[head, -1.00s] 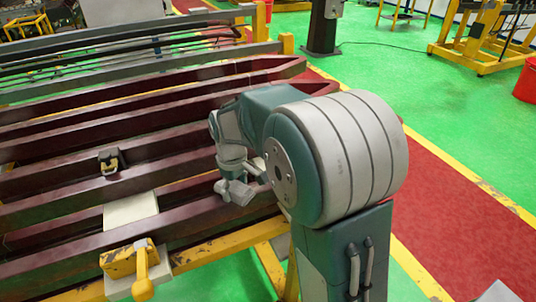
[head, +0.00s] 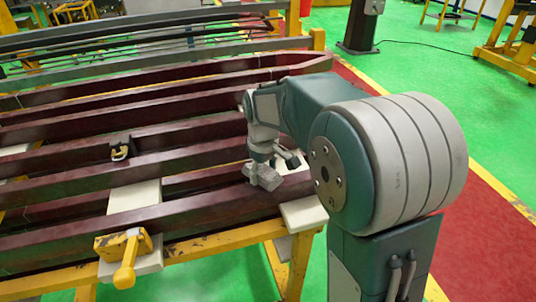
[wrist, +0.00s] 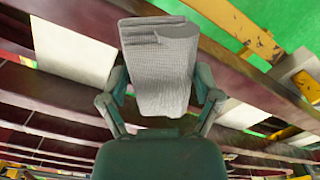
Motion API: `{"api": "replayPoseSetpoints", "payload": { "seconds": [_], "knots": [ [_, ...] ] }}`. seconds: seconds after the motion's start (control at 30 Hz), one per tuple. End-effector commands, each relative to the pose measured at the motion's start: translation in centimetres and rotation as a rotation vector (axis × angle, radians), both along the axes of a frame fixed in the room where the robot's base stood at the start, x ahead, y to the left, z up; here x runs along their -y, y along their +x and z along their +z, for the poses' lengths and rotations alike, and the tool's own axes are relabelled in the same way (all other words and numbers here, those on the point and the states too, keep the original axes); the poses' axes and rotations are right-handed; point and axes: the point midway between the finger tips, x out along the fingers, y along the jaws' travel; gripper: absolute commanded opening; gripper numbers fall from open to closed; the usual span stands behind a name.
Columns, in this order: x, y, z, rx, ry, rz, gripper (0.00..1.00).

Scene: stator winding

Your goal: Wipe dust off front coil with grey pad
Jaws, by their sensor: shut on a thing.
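The front coil (head: 190,217) is the dark red bar nearest me, lying across the yellow stand. In the wrist view the front coil (wrist: 240,68) runs diagonally at the upper right. My gripper (head: 264,156) is shut on the grey pad (head: 265,177), near the coil's right end. In the wrist view, my gripper (wrist: 162,78) has a finger on each side of the grey, textured pad (wrist: 165,70). The pad is at or just above the coil; I cannot tell whether it touches. I cannot make out dust on the coil.
More dark red coils (head: 60,135) lie parallel behind. A yellow clamp (head: 124,246) sits at the front left, and a small dark clamp (head: 120,147) farther back. White boards (head: 134,197) lie between the coils and the yellow stand (head: 215,243).

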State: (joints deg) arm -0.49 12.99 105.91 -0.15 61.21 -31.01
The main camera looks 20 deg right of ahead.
Motion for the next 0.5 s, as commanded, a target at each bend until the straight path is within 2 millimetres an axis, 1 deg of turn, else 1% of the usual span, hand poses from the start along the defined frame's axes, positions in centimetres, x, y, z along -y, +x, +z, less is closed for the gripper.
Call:
{"api": "replayPoseSetpoints", "payload": {
  "seconds": [0.1,0.5],
  "knots": [
    [-0.4,-0.1,1.2,0.003,-0.001,0.001,0.37],
    [-0.2,-0.7,4.7,0.003,0.005,-0.003,0.37]
  ]
}}
